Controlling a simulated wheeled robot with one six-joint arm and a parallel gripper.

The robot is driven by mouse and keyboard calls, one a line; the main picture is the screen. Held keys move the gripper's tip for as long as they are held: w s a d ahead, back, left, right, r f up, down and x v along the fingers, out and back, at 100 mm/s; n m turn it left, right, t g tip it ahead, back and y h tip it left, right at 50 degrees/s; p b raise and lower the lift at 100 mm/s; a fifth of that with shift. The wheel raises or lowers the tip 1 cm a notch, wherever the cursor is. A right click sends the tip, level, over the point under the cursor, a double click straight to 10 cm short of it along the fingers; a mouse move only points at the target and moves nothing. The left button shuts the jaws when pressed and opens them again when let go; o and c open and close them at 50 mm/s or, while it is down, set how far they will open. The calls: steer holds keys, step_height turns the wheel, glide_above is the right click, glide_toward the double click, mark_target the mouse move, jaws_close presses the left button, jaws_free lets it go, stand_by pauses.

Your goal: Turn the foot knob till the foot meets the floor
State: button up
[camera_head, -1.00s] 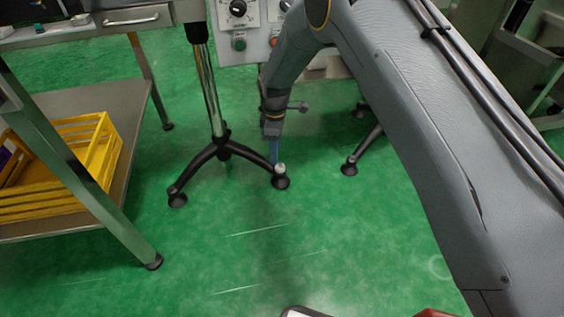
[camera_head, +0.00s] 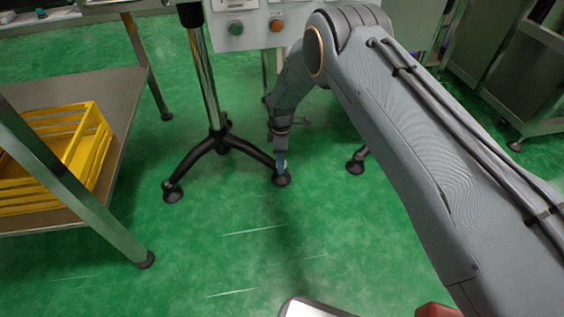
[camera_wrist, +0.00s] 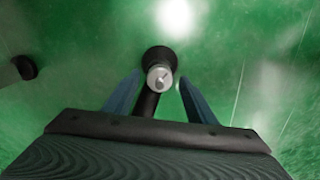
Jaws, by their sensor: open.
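The foot knob (camera_wrist: 160,78) is a small pale metal cylinder on top of a round black foot (camera_wrist: 158,57) at the end of a black stand leg (camera_wrist: 146,103). In the wrist view my gripper (camera_wrist: 160,78) is open, with one blue finger on each side of the knob and a gap visible on both sides. In the head view my gripper (camera_head: 281,162) points down at the front foot (camera_head: 282,180) and hides the knob. Whether this foot touches the floor cannot be told.
Another foot (camera_head: 172,192) is at left. A shelf with a yellow crate (camera_head: 75,150) stands far left.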

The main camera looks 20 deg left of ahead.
steer(key=shift+f, duration=0.3)
steer(key=c, duration=1)
steer(key=shift+c, duration=0.2)
steer(key=shift+m, duration=0.4)
steer(key=shift+m+p, duration=0.45)
steer(key=shift+m, duration=2.05)
steer(key=o, duration=1)
steer(key=shift+o, duration=0.2)
